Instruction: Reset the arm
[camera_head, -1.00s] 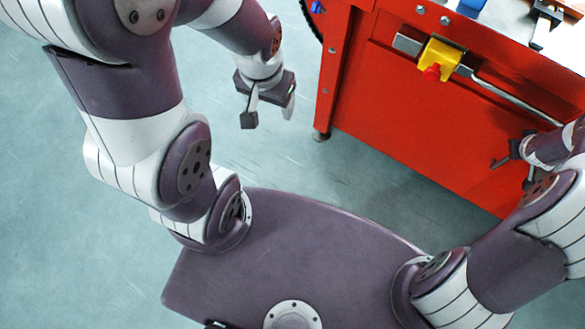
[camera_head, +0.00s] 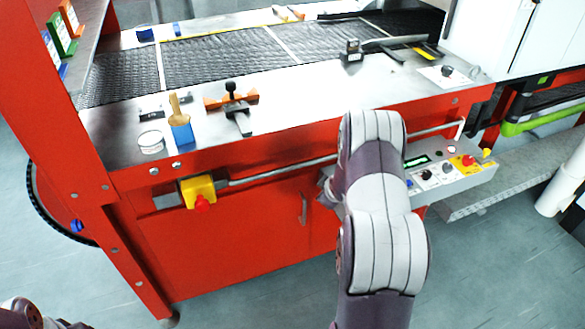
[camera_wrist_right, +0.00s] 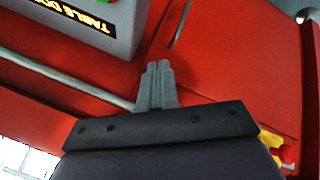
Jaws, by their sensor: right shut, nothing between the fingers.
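My right arm rises in the middle of the head view, in front of the red machine (camera_head: 240,250). Its gripper (camera_head: 326,188) is mostly hidden behind the arm there, close to the machine's front. In the right wrist view my right gripper (camera_wrist_right: 158,85) is shut, its two grey fingers together with nothing between them. Behind the fingers are the red panel (camera_wrist_right: 225,60) and a grey rail (camera_wrist_right: 75,82). My left gripper is out of view; only a bit of my left arm shows at the lower left corner.
A control box (camera_head: 450,176) with buttons juts from the machine's front, right of my arm; it also shows in the wrist view (camera_wrist_right: 75,35). A yellow block with a red button (camera_head: 199,191) sits at the left. A mesh belt (camera_head: 220,58) with tools beside it lies on top.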

